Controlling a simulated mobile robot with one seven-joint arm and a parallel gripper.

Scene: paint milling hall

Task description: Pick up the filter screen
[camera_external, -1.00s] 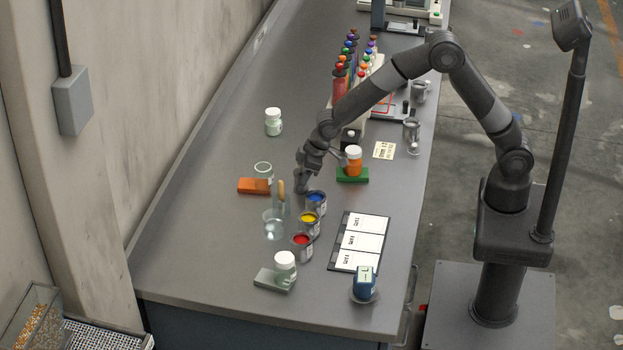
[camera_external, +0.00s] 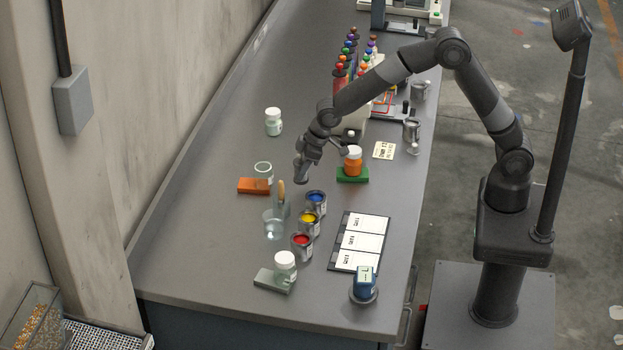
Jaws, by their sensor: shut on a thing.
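My gripper (camera_external: 301,178) is over the middle of the grey bench, pointing down. It is shut on a small grey thing at its tips. The thing blends with the dark fingers, and I cannot make out whether it is the filter screen. I cannot pick out a filter screen elsewhere on the bench with certainty. The gripper is behind the blue paint can (camera_external: 315,202) and to the left of the orange jar (camera_external: 353,161).
A glass beaker (camera_external: 273,227), a yellow can (camera_external: 308,225) and a red can (camera_external: 301,246) stand in front. A labelled black board (camera_external: 338,262) lies to the right. An orange block (camera_external: 250,186) is left. Coloured bottles (camera_external: 351,50) crowd the back; the bench's left side is mostly clear.

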